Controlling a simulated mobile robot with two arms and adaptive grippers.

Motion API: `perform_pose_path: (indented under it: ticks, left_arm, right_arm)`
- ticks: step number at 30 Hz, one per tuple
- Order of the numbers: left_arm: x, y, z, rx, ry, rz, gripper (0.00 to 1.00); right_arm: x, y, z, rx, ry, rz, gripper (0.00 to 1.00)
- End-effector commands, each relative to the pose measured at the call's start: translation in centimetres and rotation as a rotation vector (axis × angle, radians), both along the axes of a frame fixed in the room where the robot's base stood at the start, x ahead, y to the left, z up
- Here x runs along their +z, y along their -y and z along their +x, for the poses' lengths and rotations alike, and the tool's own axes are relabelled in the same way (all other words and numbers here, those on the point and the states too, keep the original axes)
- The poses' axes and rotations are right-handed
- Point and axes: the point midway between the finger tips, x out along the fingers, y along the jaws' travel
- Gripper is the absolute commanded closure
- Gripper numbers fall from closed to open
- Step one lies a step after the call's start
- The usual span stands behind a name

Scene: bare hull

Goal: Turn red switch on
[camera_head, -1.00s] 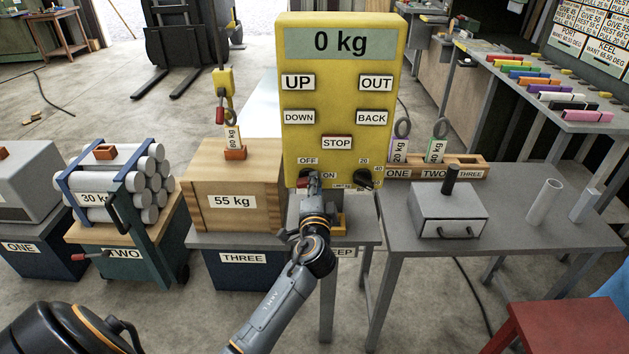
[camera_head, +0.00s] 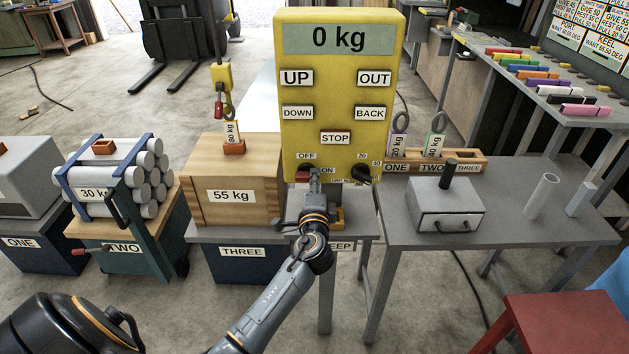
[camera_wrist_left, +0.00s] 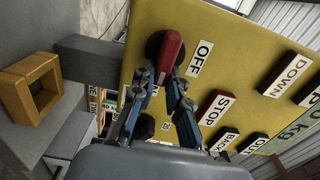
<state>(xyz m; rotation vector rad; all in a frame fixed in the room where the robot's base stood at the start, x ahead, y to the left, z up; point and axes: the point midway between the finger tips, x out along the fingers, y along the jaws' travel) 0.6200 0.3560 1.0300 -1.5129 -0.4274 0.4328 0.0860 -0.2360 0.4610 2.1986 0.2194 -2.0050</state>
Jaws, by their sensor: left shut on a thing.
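A yellow control panel (camera_head: 340,110) stands in the middle of the head view, its display reading 0 kg. The red switch (camera_head: 304,174) is low on it, under the OFF label, with the ON label to its right. In the left wrist view the red switch (camera_wrist_left: 169,55) is a red handle on a dark round base, beside the OFF label. My left gripper (camera_head: 315,180) is at the switch, its fingers (camera_wrist_left: 163,82) closed on the handle's end. The gripper partly hides the area around the switch. My right gripper is not in view.
A black knob (camera_head: 366,173) is right of the switch. Left stand a 55 kg wooden box (camera_head: 233,185) and a cart with 30 kg pipes (camera_head: 120,185). Right, a grey table (camera_head: 560,225) holds a grey box (camera_head: 445,207). A yellow square piece (camera_wrist_left: 35,85) shows in the wrist view.

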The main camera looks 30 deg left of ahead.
Motion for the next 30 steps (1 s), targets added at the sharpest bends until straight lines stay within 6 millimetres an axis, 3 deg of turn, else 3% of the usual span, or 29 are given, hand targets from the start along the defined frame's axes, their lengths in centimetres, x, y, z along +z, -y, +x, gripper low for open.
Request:
perform_pose_path:
  ticks: [2, 3, 6, 19, 30]
  left_arm:
    - [0.0, 0.1, 0.0, -0.002, -0.001, 0.002, 1.00]
    - [0.0, 0.1, 0.0, -0.002, -0.001, 0.002, 0.83]
    - [0.0, 0.1, 0.0, -0.002, -0.001, 0.002, 0.63]
    - [-0.1, 0.6, -0.8, -0.002, -0.001, -0.002, 0.62]
    - [-0.2, 4.4, -7.1, -0.001, -0.003, -0.002, 0.62]
  right_arm:
    - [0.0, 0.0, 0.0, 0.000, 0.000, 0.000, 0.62]
    - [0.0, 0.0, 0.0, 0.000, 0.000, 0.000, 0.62]
    - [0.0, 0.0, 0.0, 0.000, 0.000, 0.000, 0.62]
    - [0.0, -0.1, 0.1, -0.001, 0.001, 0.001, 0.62]
    - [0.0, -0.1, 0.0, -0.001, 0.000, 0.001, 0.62]
